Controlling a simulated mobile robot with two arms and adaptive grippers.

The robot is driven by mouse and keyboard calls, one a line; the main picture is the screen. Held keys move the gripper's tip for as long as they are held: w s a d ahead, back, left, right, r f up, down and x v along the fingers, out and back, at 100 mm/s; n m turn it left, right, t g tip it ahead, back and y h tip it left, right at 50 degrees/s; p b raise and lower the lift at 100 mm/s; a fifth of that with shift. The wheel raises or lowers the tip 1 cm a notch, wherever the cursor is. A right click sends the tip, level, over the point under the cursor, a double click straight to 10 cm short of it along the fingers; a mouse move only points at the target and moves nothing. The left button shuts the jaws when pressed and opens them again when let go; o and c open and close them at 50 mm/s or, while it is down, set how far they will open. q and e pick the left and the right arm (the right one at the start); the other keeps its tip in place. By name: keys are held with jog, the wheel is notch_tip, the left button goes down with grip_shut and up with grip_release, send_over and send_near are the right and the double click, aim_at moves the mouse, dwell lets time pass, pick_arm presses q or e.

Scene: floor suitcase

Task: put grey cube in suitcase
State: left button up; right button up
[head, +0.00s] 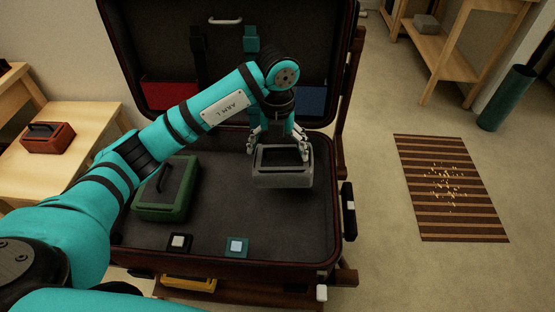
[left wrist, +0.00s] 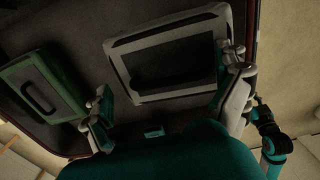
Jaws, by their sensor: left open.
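The grey cube (head: 283,167), a grey box with a dark recessed top, is inside the open suitcase (head: 235,225), at the right of its base. It appears to rest on the lining. My left gripper (head: 278,148) is over it, with its fingers spread at the box's far left and right sides. In the left wrist view the grey cube (left wrist: 172,57) lies beyond the open fingers (left wrist: 165,100); contact cannot be told. At the right of that view part of another teal and black arm shows, its gripper (left wrist: 260,103) too small and dark to read.
A green box with a handle (head: 167,190) lies left in the suitcase. The raised lid (head: 225,60) stands behind my arm. A red box (head: 48,138) is on a wooden table at left. A striped mat (head: 450,188) and a shelf with a grey block (head: 426,23) are at right.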

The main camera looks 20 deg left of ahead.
pick_arm(q)
jog(key=shift+r, duration=1)
notch_tip(320, 180, up, 12)
dwell(0.3)
